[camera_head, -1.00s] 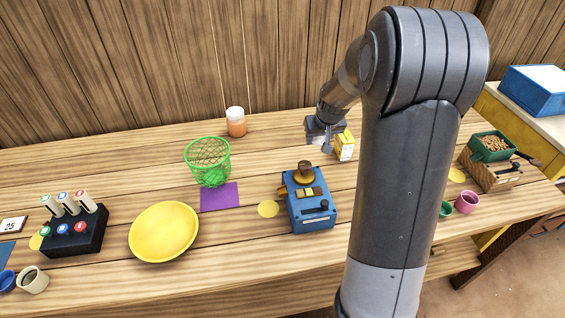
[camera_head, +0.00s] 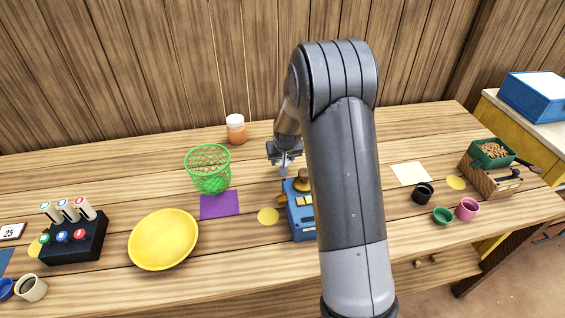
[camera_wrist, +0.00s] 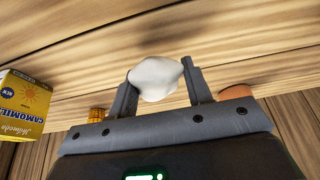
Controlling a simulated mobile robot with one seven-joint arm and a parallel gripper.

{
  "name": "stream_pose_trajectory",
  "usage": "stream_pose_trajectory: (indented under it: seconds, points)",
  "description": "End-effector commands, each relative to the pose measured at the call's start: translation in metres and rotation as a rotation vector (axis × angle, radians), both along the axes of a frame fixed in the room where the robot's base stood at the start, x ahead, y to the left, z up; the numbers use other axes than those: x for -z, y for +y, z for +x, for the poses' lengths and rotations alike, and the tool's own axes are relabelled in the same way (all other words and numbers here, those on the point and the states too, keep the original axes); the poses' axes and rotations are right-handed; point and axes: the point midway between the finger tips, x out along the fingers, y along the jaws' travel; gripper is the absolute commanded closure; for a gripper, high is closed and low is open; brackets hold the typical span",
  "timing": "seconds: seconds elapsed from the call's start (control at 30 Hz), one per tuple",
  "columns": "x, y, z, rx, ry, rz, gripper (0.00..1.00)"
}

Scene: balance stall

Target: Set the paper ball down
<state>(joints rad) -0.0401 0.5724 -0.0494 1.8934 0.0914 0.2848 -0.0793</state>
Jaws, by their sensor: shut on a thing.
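The paper ball (camera_wrist: 157,78) is a white crumpled lump between my two fingers in the wrist view. My gripper (camera_wrist: 158,82) is shut on it. In the head view my gripper (camera_head: 284,166) is over the back middle of the table, behind the blue device and right of the green wire basket (camera_head: 209,170). The ball cannot be made out in the head view.
A blue device (camera_head: 301,222) is partly hidden by my arm. A purple square (camera_head: 220,205), yellow plate (camera_head: 163,239) and orange jar (camera_head: 236,129) stand nearby. A yellow camomile box (camera_wrist: 22,105) shows in the wrist view. Black, green and pink cups stand at right.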

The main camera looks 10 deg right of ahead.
Motion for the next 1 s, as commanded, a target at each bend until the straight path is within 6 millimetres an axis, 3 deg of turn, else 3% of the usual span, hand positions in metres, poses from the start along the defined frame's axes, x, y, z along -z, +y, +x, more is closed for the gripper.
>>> stream_pose_trajectory:
  seconds: [0.1,0.47,0.5,0.7,1.0]
  points:
    - [0.015,-0.0002,-0.0004,0.001,0.002,0.0,0.75]
    - [0.0183,-0.0002,0.0,0.001,0.0,0.0,0.75]
    - [0.0179,-0.0002,0.0001,0.0,-0.001,0.0,0.52]
    - [0.0178,-0.0002,0.0,0.0,-0.001,0.0,0.36]
    - [0.0163,-0.0002,0.0,0.0,-0.001,0.0,0.33]
